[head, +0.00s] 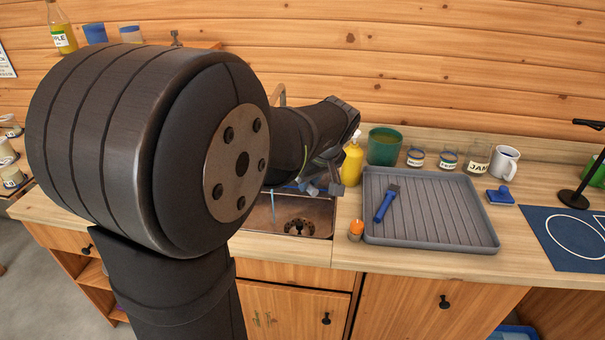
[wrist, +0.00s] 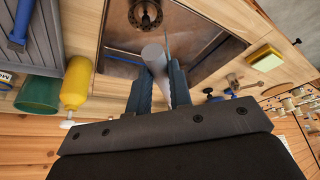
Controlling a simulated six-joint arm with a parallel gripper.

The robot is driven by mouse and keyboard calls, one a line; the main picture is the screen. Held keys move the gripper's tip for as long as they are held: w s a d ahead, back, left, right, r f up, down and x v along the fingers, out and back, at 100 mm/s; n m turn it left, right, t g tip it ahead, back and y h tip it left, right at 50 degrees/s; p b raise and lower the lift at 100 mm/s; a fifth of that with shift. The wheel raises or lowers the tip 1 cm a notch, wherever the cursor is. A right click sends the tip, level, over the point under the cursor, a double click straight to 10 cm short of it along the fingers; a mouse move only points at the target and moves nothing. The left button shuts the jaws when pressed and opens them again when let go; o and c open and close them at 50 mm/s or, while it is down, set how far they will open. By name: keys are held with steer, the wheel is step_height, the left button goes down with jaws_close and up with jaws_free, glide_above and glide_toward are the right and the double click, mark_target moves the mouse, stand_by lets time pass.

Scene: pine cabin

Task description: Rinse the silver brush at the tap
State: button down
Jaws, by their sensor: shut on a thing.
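My gripper (wrist: 158,80) is shut on the silver brush (wrist: 153,54), whose rounded grey end shows between the fingers in the wrist view, over the sink. Its far end is hidden by the fingers. In the head view my gripper (head: 322,180) is above the sink's back right part, mostly hidden behind my arm. The sink (head: 318,222) is a dark metal basin with a round drain. The tap's curved pipe (head: 279,93) shows behind my arm. A thin pale-blue line of water (head: 273,207) falls in the sink's left part. I cannot tell whether it touches the brush.
A grey ribbed tray (head: 445,215) right of the sink holds a blue-handled brush (head: 386,203). A yellow bottle (head: 352,163), green pot (head: 384,146), jars and a white mug (head: 505,162) stand behind. A yellow sponge (wrist: 265,60) lies beside the sink.

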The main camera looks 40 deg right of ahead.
steer(key=s+r, duration=0.5)
steer(key=shift+a, duration=0.15)
stand_by(0.4)
steer(key=w+a+f+n+y, duration=0.1)
steer(key=w+a+f, duration=0.3)
steer(key=w+a, duration=0.5)
steer(key=w+a+f+n, duration=0.1)
steer(key=w+a+f, duration=0.5)
steer(key=w, duration=0.6)
steer(key=w+a+f, duration=0.2)
steer(key=w+a, duration=0.1)
steer(key=a, duration=0.5)
steer(key=w+a+f+n, duration=0.1)
steer(key=w+a+f, duration=0.1)
steer(key=a, duration=0.6)
steer(key=w+a+f+n, duration=0.1)
steer(key=w+a+f, duration=0.1)
steer(key=a, duration=0.5)
steer(key=shift+w+a+f+y, duration=0.15)
steer(key=shift+w+a+y, duration=0.2)
steer(key=shift+w, duration=0.55)
